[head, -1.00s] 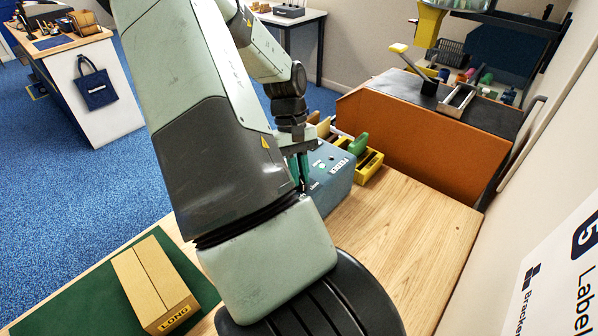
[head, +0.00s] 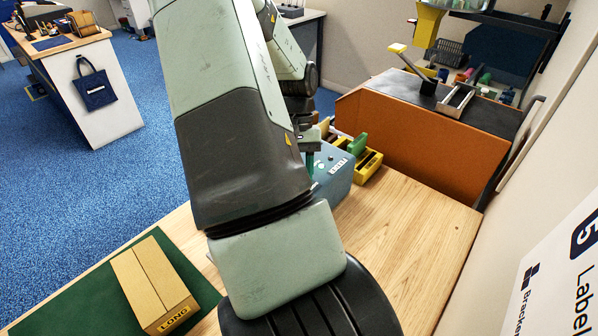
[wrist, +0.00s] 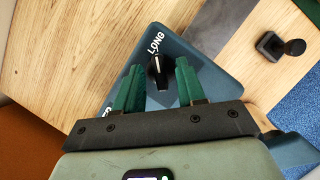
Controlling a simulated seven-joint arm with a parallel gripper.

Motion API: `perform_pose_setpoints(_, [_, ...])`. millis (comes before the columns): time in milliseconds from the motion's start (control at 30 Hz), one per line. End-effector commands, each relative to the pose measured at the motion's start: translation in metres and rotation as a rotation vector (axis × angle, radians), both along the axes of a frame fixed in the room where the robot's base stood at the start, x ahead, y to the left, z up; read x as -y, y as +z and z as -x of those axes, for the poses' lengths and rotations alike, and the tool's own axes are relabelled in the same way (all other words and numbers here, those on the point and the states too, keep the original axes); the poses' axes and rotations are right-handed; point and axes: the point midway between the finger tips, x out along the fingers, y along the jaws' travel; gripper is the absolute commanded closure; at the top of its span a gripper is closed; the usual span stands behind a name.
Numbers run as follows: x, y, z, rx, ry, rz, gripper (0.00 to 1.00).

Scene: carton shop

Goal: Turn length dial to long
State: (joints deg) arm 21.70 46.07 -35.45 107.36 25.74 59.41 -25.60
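The length dial (wrist: 157,72) is a black knob with a white mark on a blue-grey box (wrist: 190,55) in the wrist view. Its white mark faces the word LONG printed beside it. Another printed label at the box's left corner is mostly hidden by a finger. My gripper (wrist: 158,80) is open, with one green finger on each side of the knob and a visible gap to both. In the head view the box (head: 337,178) stands on the wooden bench, and my arm hides the dial and most of my gripper.
A carton marked LONG (head: 152,282) lies on a green mat (head: 197,282) at the front left. A yellow tray (head: 370,166) with cards stands behind the box. A small black handled item (wrist: 280,46) shows on the bench in the wrist view. The bench right of the box is clear.

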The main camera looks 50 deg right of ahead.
Motion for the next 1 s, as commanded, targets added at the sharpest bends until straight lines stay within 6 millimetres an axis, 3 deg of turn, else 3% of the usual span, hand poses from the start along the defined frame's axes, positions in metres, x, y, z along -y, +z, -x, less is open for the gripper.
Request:
perform_pose_setpoints(267, [0.004,0.011,-0.004,0.002,0.001,0.002,0.61])
perform_pose_setpoints(700, [0.026,0.086,-0.025,0.003,0.001,0.001,0.61])
perform_pose_setpoints(1000, [0.030,0.100,-0.029,-0.001,0.000,0.001,0.61])
